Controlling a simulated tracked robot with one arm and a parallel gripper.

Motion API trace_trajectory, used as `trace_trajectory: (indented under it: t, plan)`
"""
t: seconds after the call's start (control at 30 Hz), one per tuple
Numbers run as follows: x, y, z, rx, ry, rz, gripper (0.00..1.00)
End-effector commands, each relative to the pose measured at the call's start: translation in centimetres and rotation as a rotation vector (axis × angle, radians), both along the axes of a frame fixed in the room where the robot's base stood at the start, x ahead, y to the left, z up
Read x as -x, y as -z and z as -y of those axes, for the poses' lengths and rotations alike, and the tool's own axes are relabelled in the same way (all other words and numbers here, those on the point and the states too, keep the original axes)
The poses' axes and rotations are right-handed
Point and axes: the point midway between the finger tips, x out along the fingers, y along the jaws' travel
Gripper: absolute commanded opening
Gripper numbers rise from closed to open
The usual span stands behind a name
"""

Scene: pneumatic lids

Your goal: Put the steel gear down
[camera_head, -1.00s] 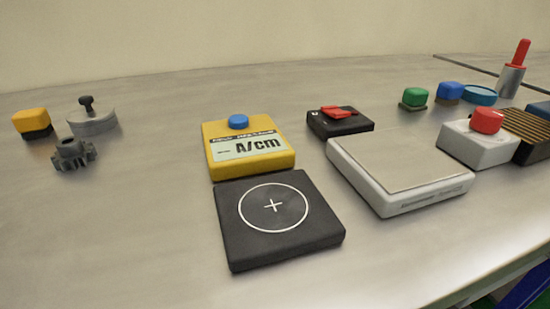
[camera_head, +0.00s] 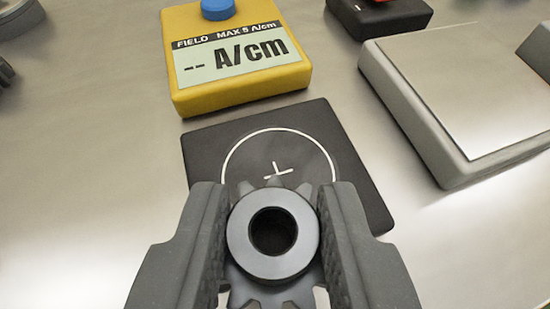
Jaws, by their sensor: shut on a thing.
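The steel gear (camera_head: 273,238), grey with a round hub and a dark central hole, is between the two fingers of my gripper (camera_head: 272,240). My gripper is shut on it at the bottom middle of the view. Behind it lies a black square pad (camera_head: 350,185) with a white circle and cross. The gear and fingers cover the pad's near part and the circle's near side. I cannot tell how high the gear is above the pad.
A yellow field meter (camera_head: 240,75) with a blue knob stands just beyond the pad, its display showing dashes. A pale flat-topped device (camera_head: 460,90) is at right, with a black box (camera_head: 385,18) behind. Bare table (camera_head: 90,170) lies left.

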Motion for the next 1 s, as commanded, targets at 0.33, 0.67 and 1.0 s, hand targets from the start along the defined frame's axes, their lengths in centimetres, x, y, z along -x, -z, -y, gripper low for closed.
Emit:
trace_trajectory:
  t: [0.33,0.67,1.0]
  plan:
    - [-0.6,-2.5,-1.7,0.004,0.168,0.006,0.00]
    - [3.3,-4.0,-3.7,0.008,0.463,0.005,0.00]
    - [9.9,-3.1,-4.8,0.021,0.680,0.004,0.00]
